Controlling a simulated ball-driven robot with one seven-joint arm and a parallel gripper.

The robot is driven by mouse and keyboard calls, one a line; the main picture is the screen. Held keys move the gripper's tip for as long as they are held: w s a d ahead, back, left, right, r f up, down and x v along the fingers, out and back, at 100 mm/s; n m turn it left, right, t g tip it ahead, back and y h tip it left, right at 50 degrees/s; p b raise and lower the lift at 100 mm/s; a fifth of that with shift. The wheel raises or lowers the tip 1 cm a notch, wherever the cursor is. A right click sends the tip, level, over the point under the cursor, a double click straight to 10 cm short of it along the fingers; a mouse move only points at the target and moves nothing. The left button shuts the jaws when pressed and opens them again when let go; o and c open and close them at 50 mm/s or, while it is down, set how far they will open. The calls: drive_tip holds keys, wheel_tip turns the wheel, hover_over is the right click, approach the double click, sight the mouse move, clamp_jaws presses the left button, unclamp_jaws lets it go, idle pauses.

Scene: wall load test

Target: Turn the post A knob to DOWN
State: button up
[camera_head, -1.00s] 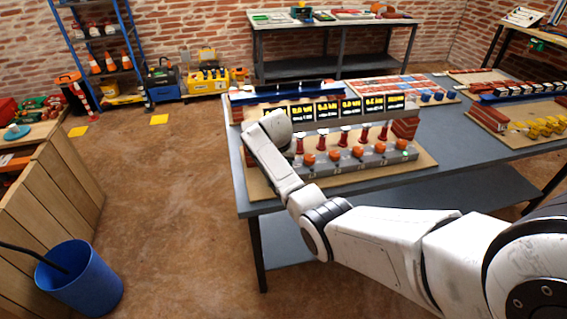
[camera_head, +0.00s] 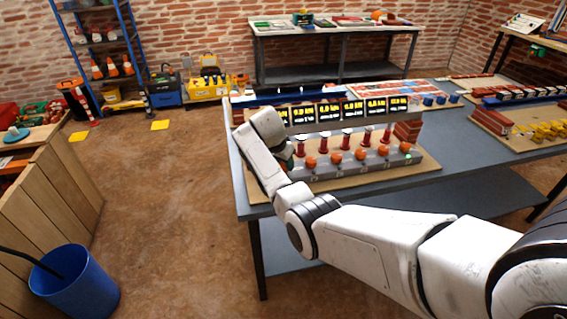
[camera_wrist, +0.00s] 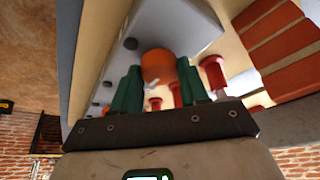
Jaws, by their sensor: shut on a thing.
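In the wrist view, the green fingers of my gripper (camera_wrist: 159,68) stand on either side of an orange knob (camera_wrist: 158,64) and are shut on it. The knob is on the grey block of the load rig, at its left end in the head view, where my arm hides it. The rig's grey strip (camera_head: 345,169) carries several more orange knobs, such as one close to my arm (camera_head: 311,162). The letter on the held knob and its pointer direction cannot be read. Red posts (camera_head: 325,141) stand behind the knobs, below lit yellow-on-black displays (camera_head: 328,113).
The rig stands on a tan board (camera_head: 405,177) on a grey table (camera_head: 455,180). A red brick block (camera_head: 407,131) closes its right end. A second board with yellow parts (camera_head: 545,124) lies at right. A blue bin (camera_head: 85,285) stands on the floor at lower left.

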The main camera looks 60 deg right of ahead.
drive_tip(key=o, duration=1)
drive_tip(key=shift+o, duration=0.2)
drive_tip(key=shift+r, duration=0.1)
drive_tip(key=v, duration=1)
drive_tip(key=shift+r, duration=0.25)
drive_tip(key=shift+a, duration=0.15)
drive_tip(key=s+a+f+n+t+y, duration=0.1)
drive_tip(key=s+a+f+n, duration=0.25)
drive_tip(key=a+f, duration=0.5)
drive_tip(key=s+a+f+n+y, duration=0.1)
drive_tip(key=s+a+f+n, duration=0.35)
drive_tip(key=a, duration=0.65)
drive_tip(key=s+a+f+n+y, duration=0.2)
drive_tip(key=s+a+n, duration=0.8)
drive_tip(key=s+a, duration=0.6)
drive_tip(key=shift+s+f+n, duration=0.3)
drive_tip(key=shift+s+f, duration=0.4)
